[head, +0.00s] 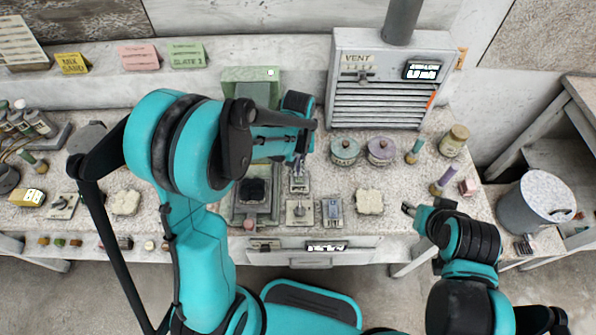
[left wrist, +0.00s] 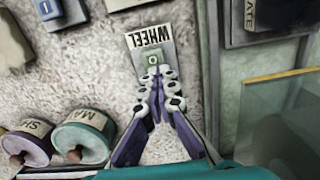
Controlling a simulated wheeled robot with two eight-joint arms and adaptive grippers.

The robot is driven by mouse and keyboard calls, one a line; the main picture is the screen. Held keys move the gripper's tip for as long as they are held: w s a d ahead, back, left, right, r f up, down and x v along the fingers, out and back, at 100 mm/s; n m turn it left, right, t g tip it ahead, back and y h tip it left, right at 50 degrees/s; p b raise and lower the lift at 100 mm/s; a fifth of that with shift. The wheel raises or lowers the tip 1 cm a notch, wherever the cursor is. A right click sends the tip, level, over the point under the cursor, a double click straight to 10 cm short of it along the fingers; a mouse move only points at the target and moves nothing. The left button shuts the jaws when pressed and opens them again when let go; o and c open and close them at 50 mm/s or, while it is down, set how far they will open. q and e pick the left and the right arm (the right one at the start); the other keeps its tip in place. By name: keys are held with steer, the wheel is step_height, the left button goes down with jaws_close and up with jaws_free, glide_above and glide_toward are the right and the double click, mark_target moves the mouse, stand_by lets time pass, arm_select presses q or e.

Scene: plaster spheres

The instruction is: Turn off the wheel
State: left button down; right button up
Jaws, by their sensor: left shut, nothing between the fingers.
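The switch plate labelled WHEEL (left wrist: 150,38) lies on the speckled worktop in the left wrist view, with a small pale switch (left wrist: 152,60) at its near end. My left gripper (left wrist: 159,78) is shut and empty, its tips right at the switch. Whether they touch it, I cannot tell. In the head view my left gripper (head: 299,166) points down over the switch plate (head: 299,184), beside the grey machine (head: 264,218) with a dark block. Which way the switch is set cannot be made out. My right gripper (head: 410,209) is over the right front of the worktop; its finger gap is unclear.
Two lidded jars (head: 381,151) stand right of the left gripper, below a vent box (head: 380,85). Other small switch plates (head: 332,211) and a pale slab (head: 369,201) lie in front. A grey bin (head: 535,200) stands at the right.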

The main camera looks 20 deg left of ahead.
arm_select(q)
steer(key=r+p, duration=0.2)
steer(key=r, duration=0.1)
steer(key=r+p, duration=0.1)
steer(key=shift+w+a+r, duration=0.15)
steer(key=shift+w+r, duration=0.15)
step_height(320, 180, up, 9)
steer(key=w+p, duration=0.1)
steer(key=p, duration=0.1)
steer(key=shift+a+r+p, duration=0.15)
steer(key=shift+r+p, duration=0.05)
steer(key=shift+p, duration=0.2)
steer(key=shift+w, duration=0.1)
